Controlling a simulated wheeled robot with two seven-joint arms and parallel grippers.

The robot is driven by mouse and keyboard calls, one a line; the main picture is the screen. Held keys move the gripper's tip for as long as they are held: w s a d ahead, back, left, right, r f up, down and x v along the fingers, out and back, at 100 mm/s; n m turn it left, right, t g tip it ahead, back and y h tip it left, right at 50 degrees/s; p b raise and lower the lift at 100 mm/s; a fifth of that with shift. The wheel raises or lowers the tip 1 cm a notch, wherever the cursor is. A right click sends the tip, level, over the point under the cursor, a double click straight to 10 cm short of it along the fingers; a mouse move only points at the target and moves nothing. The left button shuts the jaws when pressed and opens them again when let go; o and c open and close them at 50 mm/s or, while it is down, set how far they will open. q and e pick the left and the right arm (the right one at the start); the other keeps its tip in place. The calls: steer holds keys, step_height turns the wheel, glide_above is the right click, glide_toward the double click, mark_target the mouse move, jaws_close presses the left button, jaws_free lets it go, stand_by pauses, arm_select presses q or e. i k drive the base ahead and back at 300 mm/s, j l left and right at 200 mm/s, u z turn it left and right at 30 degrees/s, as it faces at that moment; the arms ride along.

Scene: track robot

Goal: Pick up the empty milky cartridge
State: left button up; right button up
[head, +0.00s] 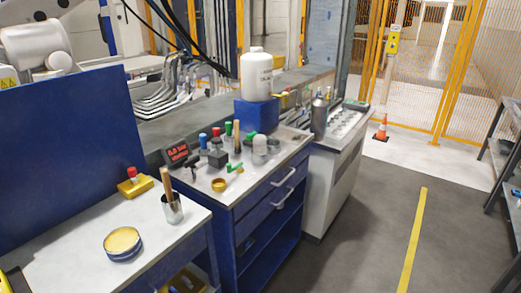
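A small milky-white cylinder with a rounded top (259,147), which looks like the milky cartridge, stands upright near the right part of the middle blue cabinet's top (225,178). I cannot tell from here whether it is empty. A small pale item (273,143) is close beside it on the right. Neither of my grippers shows in the head view, and nothing is seen touching the cylinder.
A large white bottle (256,75) stands on a blue box (257,114) behind. Several small coloured-topped items and a red-lettered display (177,152) crowd the cabinet top. A gold-topped tin (122,243) and a metal cup (172,208) are on the left table.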

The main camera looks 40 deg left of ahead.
mark_target(259, 141)
steer(key=u, duration=0.4)
steer(key=i+u, duration=0.15)
steer(key=u, duration=0.25)
steer(key=i+l+u, duration=0.15)
steer(key=u, duration=0.25)
steer(key=i+l+u, duration=0.1)
steer(key=u, duration=0.3)
steer(key=i+l+u, duration=0.15)
steer(key=u, duration=0.25)
